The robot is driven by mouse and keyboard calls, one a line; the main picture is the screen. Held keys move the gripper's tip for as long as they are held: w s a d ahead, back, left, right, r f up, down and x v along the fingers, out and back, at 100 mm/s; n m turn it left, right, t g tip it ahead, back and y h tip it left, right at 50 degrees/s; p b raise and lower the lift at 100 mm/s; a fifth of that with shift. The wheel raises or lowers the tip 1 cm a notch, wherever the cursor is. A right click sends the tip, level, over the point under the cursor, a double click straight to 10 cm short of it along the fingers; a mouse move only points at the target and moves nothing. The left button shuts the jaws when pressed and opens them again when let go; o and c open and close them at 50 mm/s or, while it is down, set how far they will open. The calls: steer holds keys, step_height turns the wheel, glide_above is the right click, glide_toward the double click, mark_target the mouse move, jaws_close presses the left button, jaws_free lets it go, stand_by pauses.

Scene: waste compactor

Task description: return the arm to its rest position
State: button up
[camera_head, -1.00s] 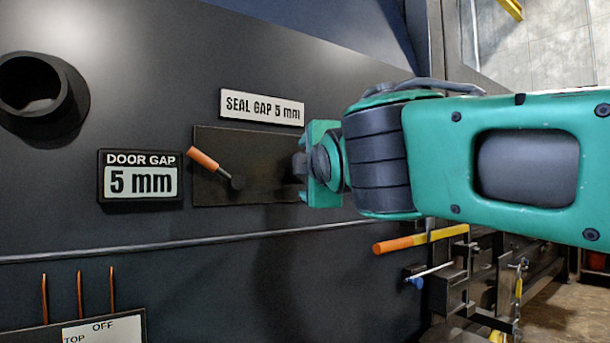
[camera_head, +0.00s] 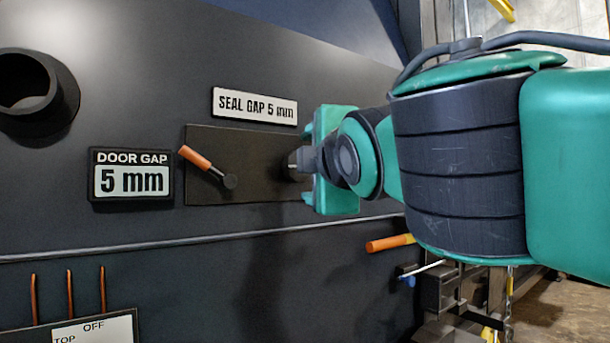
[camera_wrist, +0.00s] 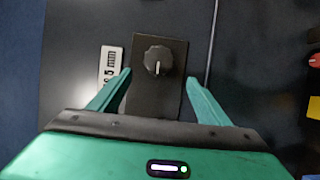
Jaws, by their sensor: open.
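My gripper (camera_wrist: 158,85) is open and empty in the wrist view, its two green fingers apart on either side of a dark plate (camera_wrist: 158,105). A black round knob (camera_wrist: 158,60) with a pale pointer line sits on that plate, ahead of the fingertips, and nothing is held. In the head view my gripper (camera_head: 308,160) is in front of the plate's right end, seen from the side. My wrist and arm hide part of the panel there. An orange-handled lever (camera_head: 197,158) is on the plate's left part.
A door gap display (camera_head: 131,178) reads 5 mm, and a seal gap label (camera_head: 255,106) reads 5 mm. A round pipe opening (camera_head: 30,85) juts out at left. An orange-ended handle (camera_head: 385,243) sticks out below my arm.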

steer(key=w+d+f+m+g+h, duration=0.2)
steer(key=d+f+m+g+h, duration=0.65)
steer(key=d+f, duration=1.4)
steer(key=s+d+f+m+g+y, duration=0.25)
steer(key=s+d+f+m, duration=0.45)
steer(key=d+f+m, duration=0.4)
steer(key=s+d+f+m+g+y, duration=0.1)
steer(key=s+d+f+m+g, duration=0.1)
steer(key=s+f, duration=0.5)
steer(key=s+d+f+m+g+y, duration=0.1)
steer(key=s+d+f+m+g, duration=0.1)
steer(key=s+f+m+g, duration=0.2)
steer(key=s+f+m, duration=0.1)
steer(key=s+f, duration=0.2)
steer(key=s, duration=0.5)
steer(key=shift+s+d+g, duration=0.25)
steer(key=shift+d+g, duration=0.05)
steer(key=shift+d, duration=0.05)
steer(key=shift+r, duration=0.1)
